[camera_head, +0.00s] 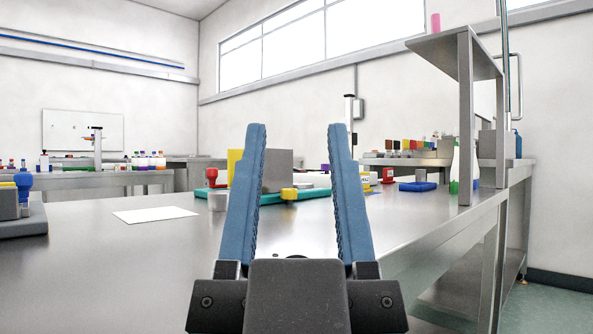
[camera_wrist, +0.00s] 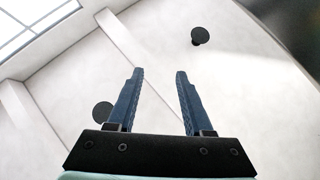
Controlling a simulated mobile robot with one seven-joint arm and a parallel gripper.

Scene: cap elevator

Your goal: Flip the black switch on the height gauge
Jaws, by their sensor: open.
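My gripper (camera_head: 296,130) is open and empty, its two blue fingers pointing up and forward in front of the bench. It also shows open in the wrist view (camera_wrist: 160,74), with only wall between the fingers. A slim white upright post with a dark top (camera_head: 349,108), which looks like a height gauge, stands behind my right finger. A small dark part shows beside its lower length, but I cannot tell whether it is the black switch. The post's base is hidden. A similar post (camera_head: 97,140) stands on the far left bench.
The steel bench (camera_head: 130,265) is mostly clear in front. A teal tray (camera_head: 318,194) with a grey block (camera_head: 278,171) lies beyond my fingers. A raised shelf (camera_head: 455,50) on posts stands at the bench's right edge.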

